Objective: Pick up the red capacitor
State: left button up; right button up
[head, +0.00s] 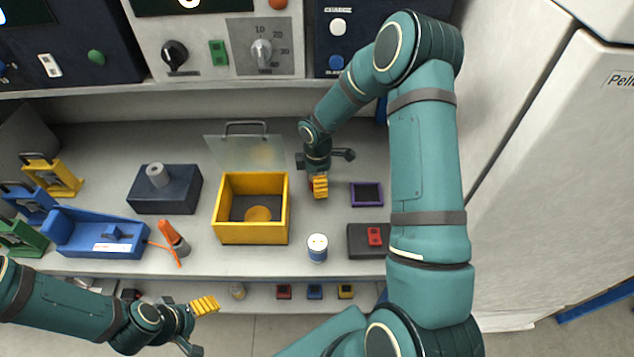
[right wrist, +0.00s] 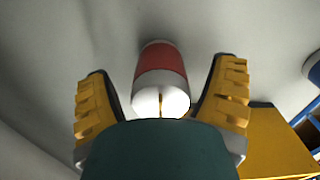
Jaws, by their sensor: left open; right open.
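The red capacitor (right wrist: 160,70) is a cylinder with a red band and a white two-lobed top. In the right wrist view it stands between the spread yellow-padded fingers of my right gripper (right wrist: 162,98), with gaps on both sides. In the head view my right gripper (head: 319,183) points down at the shelf, right of the yellow box, and mostly hides the capacitor. My left gripper (head: 198,325) is open and empty, low in front of the shelf edge.
An open yellow box (head: 252,232) with a raised clear lid stands left of my right gripper. A blue-and-white capacitor (head: 317,254) stands nearer the front edge. A purple-framed pad (head: 367,187) and a dark block with a red part (head: 375,237) lie right.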

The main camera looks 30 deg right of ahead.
jog(key=shift+f, duration=0.3)
jog(key=shift+c, duration=0.3)
jog(key=c, duration=1.3)
jog(key=shift+r, duration=0.2)
